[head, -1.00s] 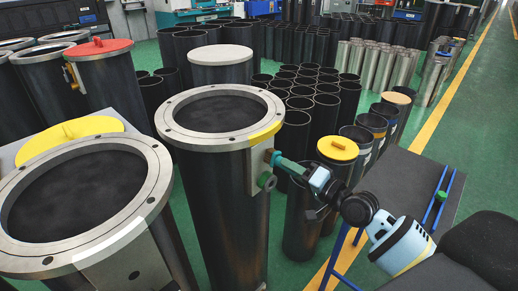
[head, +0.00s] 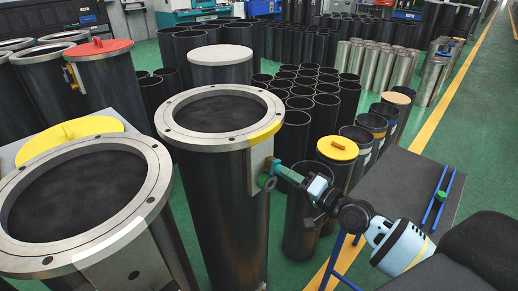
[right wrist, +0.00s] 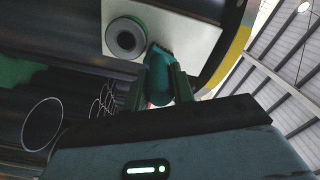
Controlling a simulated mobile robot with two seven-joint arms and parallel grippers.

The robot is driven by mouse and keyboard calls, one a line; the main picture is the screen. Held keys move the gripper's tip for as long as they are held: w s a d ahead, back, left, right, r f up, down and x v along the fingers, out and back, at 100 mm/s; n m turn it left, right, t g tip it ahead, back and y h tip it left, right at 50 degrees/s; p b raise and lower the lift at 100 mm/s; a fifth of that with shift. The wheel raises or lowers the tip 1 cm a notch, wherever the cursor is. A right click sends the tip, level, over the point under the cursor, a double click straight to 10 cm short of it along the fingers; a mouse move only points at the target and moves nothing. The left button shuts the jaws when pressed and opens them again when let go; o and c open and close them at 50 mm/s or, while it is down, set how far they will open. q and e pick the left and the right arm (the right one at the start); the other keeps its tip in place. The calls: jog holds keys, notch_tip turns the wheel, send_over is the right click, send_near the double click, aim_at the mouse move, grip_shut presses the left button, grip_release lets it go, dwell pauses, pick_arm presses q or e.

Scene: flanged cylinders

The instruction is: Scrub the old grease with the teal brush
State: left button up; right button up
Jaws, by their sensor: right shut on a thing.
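The teal brush (head: 286,174) is in my right gripper (head: 305,185), which is shut on its handle. The brush reaches left to the pale plate (head: 259,165) on the side of the middle flanged cylinder (head: 215,200). In the right wrist view the brush (right wrist: 158,75) is between the fingers, its head beside a round green-rimmed fitting (right wrist: 126,38); I cannot tell whether it touches the plate. A yellow patch (head: 266,133) lies on the flange above the plate; I cannot tell whether it is the old grease. My left gripper is not in view.
A larger flanged cylinder (head: 150,178) stands front left. A cylinder with a yellow lid (head: 338,148) stands close behind my right gripper. A dark table (head: 400,185) with blue rails and a green piece (head: 441,196) is at right. Many open tubes stand behind.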

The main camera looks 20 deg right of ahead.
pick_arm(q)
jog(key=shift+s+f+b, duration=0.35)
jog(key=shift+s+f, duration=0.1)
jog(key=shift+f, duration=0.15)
pick_arm(e)
jog(key=v, duration=0.7)
dwell(0.5)
